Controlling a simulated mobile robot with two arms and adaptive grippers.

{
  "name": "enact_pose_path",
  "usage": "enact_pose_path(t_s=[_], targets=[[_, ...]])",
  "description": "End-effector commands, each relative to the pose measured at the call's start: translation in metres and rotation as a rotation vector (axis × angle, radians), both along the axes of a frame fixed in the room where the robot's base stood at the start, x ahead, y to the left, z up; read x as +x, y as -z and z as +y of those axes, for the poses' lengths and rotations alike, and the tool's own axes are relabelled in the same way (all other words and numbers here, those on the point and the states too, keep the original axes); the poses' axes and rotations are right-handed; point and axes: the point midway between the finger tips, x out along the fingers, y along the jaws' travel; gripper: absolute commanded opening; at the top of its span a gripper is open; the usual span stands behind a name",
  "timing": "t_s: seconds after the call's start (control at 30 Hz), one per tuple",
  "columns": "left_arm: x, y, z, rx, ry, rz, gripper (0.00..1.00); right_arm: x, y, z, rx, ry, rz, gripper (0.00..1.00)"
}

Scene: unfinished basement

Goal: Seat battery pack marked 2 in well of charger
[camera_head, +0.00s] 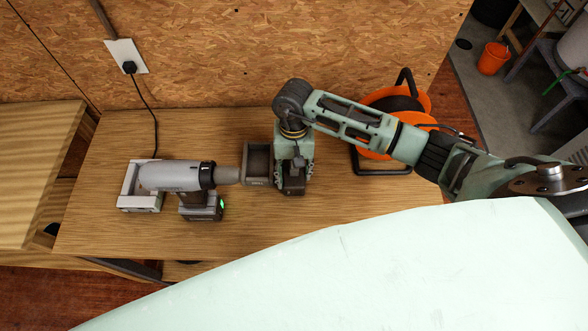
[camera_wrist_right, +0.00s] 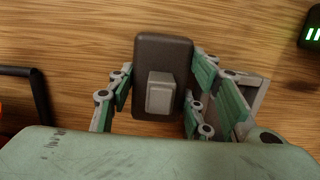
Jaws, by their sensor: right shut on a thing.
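A dark battery pack (camera_head: 293,188) with a raised grey block on its top is between the fingers of my right gripper (camera_head: 294,172). In the right wrist view the pack (camera_wrist_right: 178,52) is upright between the fingers of the gripper (camera_wrist_right: 160,88), which is shut on it; no number is readable. Whether it touches the table is unclear. The charger (camera_head: 127,200), a pale grey open-topped unit with a cord, stands at the left of the table, well apart from the pack. The drill partly hides its well. My left gripper is not in view.
A grey drill (camera_head: 172,177) with a green-lit pack (camera_head: 203,211) stands beside the charger. A small open grey-brown bin (camera_head: 258,163) is just left of my right gripper. An orange cable reel (camera_head: 378,138) stands to its right. The table (camera_head: 110,235) is bare along its front left.

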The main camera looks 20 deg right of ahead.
Motion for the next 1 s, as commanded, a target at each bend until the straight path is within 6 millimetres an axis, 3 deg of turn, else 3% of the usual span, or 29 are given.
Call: enact_pose_path(t_s=[0.03,0.07,0.13,0.6,1.0], targets=[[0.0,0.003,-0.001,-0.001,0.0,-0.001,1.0,0.001,0.002,0.0,0.0,0.0,-0.002,0.04],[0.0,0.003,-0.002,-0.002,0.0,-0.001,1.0,0.0,0.002,0.0,0.0,0.0,-0.001,0.47],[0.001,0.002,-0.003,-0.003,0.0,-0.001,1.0,0.0,0.001,0.0,0.0,0.0,0.0,0.53],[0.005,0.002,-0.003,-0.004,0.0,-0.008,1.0,0.002,-0.007,0.0,0.0,-0.001,-0.005,0.54],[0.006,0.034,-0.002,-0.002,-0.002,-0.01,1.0,0.014,-0.087,-0.005,0.0,-0.002,-0.006,0.54]])
